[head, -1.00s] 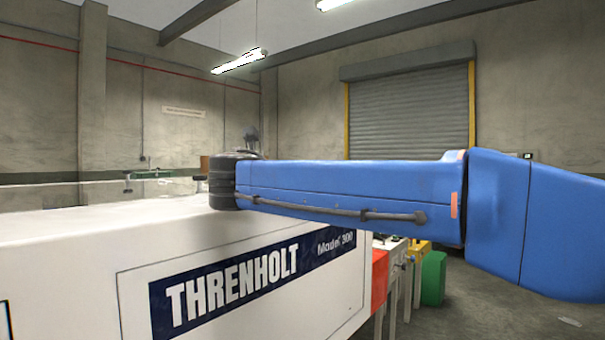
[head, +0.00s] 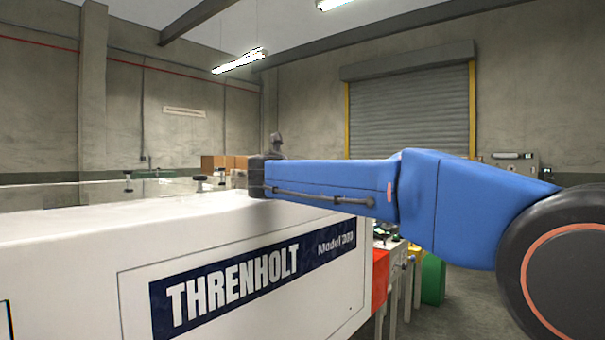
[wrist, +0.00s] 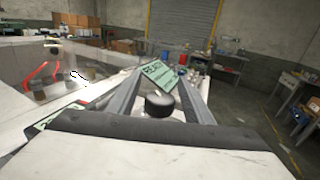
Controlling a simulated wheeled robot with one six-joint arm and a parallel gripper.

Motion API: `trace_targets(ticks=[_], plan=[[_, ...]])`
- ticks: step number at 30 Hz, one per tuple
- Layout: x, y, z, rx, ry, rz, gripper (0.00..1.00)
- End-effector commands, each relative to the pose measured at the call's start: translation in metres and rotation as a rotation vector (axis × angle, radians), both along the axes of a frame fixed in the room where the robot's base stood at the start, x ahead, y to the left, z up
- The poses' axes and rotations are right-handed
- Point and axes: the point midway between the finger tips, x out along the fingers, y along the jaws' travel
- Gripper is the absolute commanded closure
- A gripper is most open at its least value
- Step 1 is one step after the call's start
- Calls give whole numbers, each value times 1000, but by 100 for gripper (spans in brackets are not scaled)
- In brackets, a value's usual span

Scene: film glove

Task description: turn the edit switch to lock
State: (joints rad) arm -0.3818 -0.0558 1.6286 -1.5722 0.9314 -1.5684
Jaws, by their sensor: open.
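In the wrist view, my gripper (wrist: 163,83) is open, with its two grey fingers spread to left and right. A black round knob (wrist: 159,104) stands between the fingers, nearer their base than their tips; I cannot tell whether they touch it. Just beyond it is a tilted green plate (wrist: 158,74) with pale lettering too small to read. Which of these is the edit switch, and its setting, I cannot tell. In the head view the fingers are hidden beyond my blue arm.
The white THRENHOLT machine (head: 80,265) fills the lower left of the head view, with its top under my arm. Small dark fittings (head: 128,180) and cardboard boxes (head: 212,163) show behind. Red and green bins stand at its right. Open floor lies farther right.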

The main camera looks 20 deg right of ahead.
Motion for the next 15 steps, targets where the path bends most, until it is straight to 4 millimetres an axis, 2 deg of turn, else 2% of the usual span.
trace_targets(ticks=[8,9,14,15], plan=[[1,-1,0,0,0,0,53],[1,-1,0,0,0,0,56],[1,-1,0,0,0,0,94],[1,-1,0,0,0,0,95]])
